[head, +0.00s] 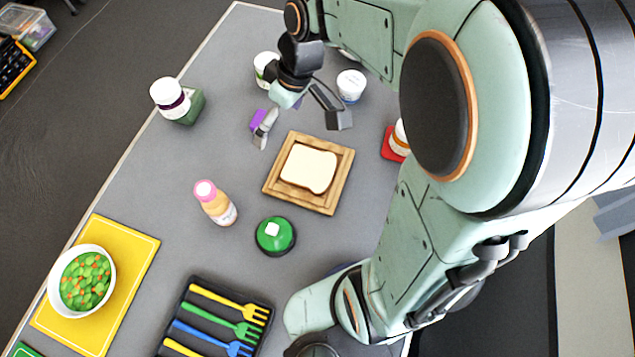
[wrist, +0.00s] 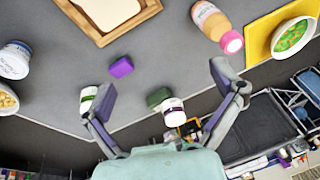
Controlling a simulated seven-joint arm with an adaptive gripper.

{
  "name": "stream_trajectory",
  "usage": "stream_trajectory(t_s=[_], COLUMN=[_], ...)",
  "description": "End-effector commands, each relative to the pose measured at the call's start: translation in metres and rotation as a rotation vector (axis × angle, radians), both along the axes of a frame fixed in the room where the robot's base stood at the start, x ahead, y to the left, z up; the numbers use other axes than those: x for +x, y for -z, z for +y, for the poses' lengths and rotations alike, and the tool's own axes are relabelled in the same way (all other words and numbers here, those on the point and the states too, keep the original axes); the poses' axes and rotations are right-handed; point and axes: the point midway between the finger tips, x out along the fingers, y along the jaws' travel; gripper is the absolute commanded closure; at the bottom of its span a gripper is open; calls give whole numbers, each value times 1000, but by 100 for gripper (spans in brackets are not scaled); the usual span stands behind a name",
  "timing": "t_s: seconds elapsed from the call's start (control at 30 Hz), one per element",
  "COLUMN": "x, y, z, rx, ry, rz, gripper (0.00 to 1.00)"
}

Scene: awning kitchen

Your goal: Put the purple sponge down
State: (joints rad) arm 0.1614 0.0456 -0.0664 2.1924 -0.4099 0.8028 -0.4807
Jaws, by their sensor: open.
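The purple sponge (head: 257,119) lies on the grey table, partly hidden behind a finger of my gripper in the head view. In the wrist view the whole sponge (wrist: 121,67) shows, lying on the table with clear space around it. My gripper (head: 302,128) is open, its fingers spread wide. In the wrist view the fingertips (wrist: 163,80) stand apart with nothing held between them, and the sponge is beyond the left finger.
A wooden board (head: 331,203) with bread (head: 308,168) is close by. A white-capped bottle (head: 168,95) stands by a green block (head: 190,109). A pink-capped bottle (head: 215,203), white tub (head: 351,85) and green round object (head: 275,236) stand around. Grey table is bare left of the board.

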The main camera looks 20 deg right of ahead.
Motion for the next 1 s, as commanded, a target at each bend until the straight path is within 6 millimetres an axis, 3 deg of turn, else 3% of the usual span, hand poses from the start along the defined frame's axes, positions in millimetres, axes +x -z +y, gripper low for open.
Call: stream_trajectory(t_s=[0.03,0.1,0.2,0.33,0.5,1.0], x=[-30,-70,-116,-152,-166,-165], y=[-13,-21,-25,-23,-22,-22], z=[7,10,10,8,6,6], rx=[-30,-69,-115,-152,-166,-165], ry=[60,164,291,404,451,449], rz=[29,85,143,184,202,200], gripper=[7,7,7,7,7,7])
